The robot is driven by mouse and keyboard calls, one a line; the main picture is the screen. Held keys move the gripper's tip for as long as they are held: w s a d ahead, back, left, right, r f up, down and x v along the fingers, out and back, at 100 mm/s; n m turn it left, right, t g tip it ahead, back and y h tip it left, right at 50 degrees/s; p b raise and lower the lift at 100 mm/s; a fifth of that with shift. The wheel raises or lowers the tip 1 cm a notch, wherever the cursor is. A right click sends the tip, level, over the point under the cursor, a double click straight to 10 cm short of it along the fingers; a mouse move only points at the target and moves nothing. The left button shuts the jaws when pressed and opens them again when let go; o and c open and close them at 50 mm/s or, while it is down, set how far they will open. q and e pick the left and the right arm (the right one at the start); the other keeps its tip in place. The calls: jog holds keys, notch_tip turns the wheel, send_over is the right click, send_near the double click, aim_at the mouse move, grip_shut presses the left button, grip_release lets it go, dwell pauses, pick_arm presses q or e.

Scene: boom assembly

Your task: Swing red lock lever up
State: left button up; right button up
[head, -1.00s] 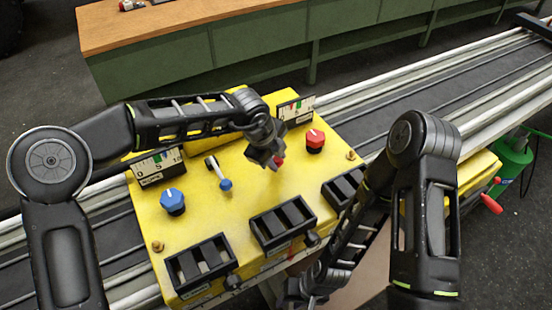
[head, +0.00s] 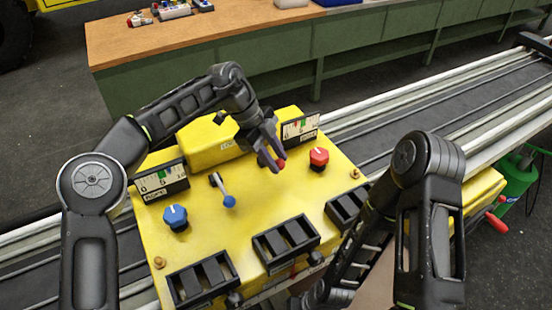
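The red-tipped lever (head: 279,166) stands on the yellow control panel (head: 312,201), left of the red knob; only its red ball shows clearly, and its shaft is hidden by my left gripper. My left gripper (head: 272,163) points down at this lever, its two dark fingers apart, close beside the red ball. I cannot tell whether they touch it. My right gripper (head: 312,298) is low at the bottom edge, in front of the panel, mostly hidden by its own arm; its fingers are not clear.
On the panel are a blue-tipped lever (head: 228,201), a blue knob (head: 176,217), a red knob (head: 319,158), gauges and black slotted boxes (head: 286,241). A red handle (head: 496,221) sticks out at the right near a green cylinder (head: 517,179). A rail track runs behind.

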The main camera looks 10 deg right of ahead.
pick_arm(q)
jog(key=o, duration=0.4)
jog(key=shift+f, duration=0.1)
